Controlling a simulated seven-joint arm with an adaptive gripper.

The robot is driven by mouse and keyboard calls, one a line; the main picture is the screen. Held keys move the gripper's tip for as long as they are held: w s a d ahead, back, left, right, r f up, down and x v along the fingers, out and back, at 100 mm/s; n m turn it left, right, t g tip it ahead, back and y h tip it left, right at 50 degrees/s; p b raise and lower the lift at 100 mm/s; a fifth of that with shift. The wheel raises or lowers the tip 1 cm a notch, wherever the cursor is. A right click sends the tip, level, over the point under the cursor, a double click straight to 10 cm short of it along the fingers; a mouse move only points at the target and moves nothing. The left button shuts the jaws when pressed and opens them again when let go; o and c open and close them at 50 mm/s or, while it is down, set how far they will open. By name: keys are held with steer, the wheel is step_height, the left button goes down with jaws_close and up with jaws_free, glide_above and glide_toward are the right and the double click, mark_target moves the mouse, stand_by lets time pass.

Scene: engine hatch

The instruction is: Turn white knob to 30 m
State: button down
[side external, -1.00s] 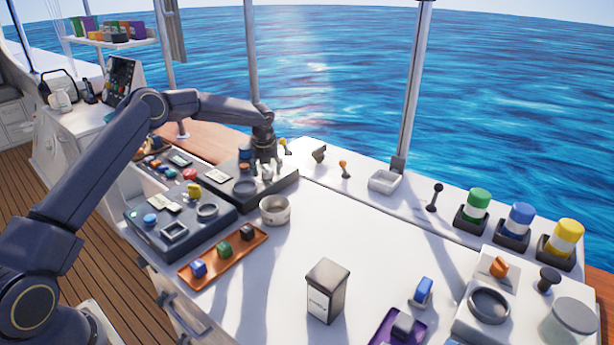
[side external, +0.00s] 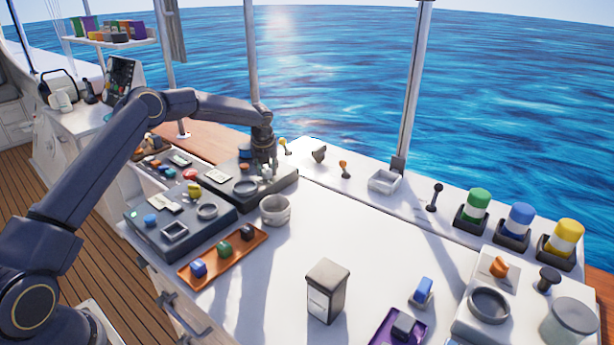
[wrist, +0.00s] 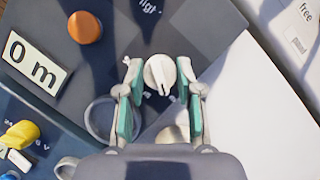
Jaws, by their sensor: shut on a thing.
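The white knob (wrist: 160,74) is round with a raised ridge and a dark pointer line, and sits on a dark panel (wrist: 212,25). In the wrist view, my gripper (wrist: 160,72) has one green-padded finger on each side of the knob and is shut on it. A white display plate (wrist: 33,62) at the left of the wrist view reads "0 m". In the side view, my gripper (side external: 264,158) points down at the back of the panel, and its fingers largely hide the knob.
An orange knob (wrist: 85,27) and a grey ring (wrist: 110,117) are near the white knob. A yellow knob (wrist: 20,134) is at the lower left. A round grey-white bowl (side external: 275,210) stands beside the panel.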

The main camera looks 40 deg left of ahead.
steer(key=m+h, duration=0.1)
steer(key=m, duration=0.2)
steer(key=m+t+h, duration=0.1)
steer(key=m, duration=0.2)
steer(key=shift+s+a, duration=0.1)
steer(key=shift+a, duration=0.05)
steer(key=m+h, duration=0.2)
steer(key=m, duration=0.3)
steer(key=shift+a, duration=0.1)
steer(key=shift+m, duration=0.3)
steer(key=c, duration=0.7)
jaws_free()
steer(key=shift+c, duration=0.2)
steer(key=v, duration=1.2)
steer(key=shift+a, duration=0.1)
